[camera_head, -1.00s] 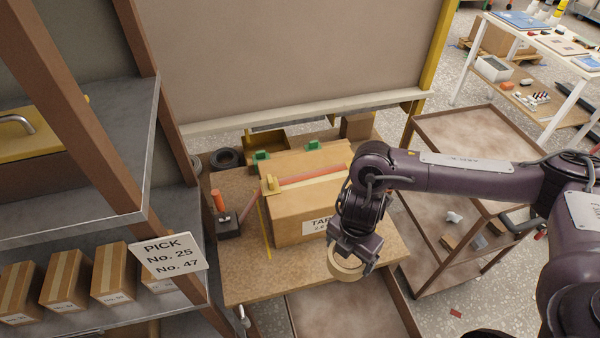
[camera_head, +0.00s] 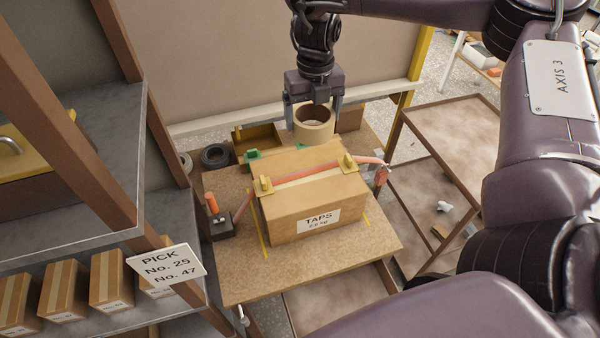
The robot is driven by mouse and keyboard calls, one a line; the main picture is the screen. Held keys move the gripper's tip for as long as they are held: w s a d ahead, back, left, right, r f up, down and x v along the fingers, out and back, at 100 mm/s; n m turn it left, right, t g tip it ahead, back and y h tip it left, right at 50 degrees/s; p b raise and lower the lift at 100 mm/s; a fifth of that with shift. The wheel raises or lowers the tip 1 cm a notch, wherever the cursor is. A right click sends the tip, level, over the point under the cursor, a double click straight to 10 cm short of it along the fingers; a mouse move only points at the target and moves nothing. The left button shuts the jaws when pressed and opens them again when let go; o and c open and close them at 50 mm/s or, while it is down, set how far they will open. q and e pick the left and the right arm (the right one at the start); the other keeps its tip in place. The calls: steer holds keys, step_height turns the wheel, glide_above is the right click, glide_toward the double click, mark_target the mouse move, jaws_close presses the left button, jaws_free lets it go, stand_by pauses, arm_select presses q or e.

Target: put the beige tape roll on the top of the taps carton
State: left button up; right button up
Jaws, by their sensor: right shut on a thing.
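The beige tape roll (camera_head: 314,132) is held upright on its axis by my right gripper (camera_head: 314,110), one finger on each side of it. In the picture the roll shows just above the back edge of the taps carton (camera_head: 308,207); its height over the carton is hard to judge. The taps carton is a brown box with a "TAPS" label on its front. A reddish strap runs over its top, with yellow corner pieces at both ends. My left gripper is not in view.
The carton stands on a brown worktable (camera_head: 235,270). A dark block with an orange-handled tool (camera_head: 219,222) stands left of it. A black roll (camera_head: 216,156) and a yellow bin (camera_head: 262,137) are behind. A shelf with small boxes and a "PICK" sign (camera_head: 166,263) is at left.

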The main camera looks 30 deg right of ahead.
step_height(320, 180, down, 16)
steer(key=b, duration=0.3)
steer(key=shift+f+b, duration=0.1)
steer(key=shift+b, duration=0.3)
steer(key=shift+f+b, duration=0.55)
steer(key=shift+f, duration=1.2)
steer(key=shift+f, duration=0.1)
steer(key=o, duration=0.9)
step_height(320, 180, up, 12)
steer(key=p, duration=0.3)
steer(key=shift+s, duration=0.1)
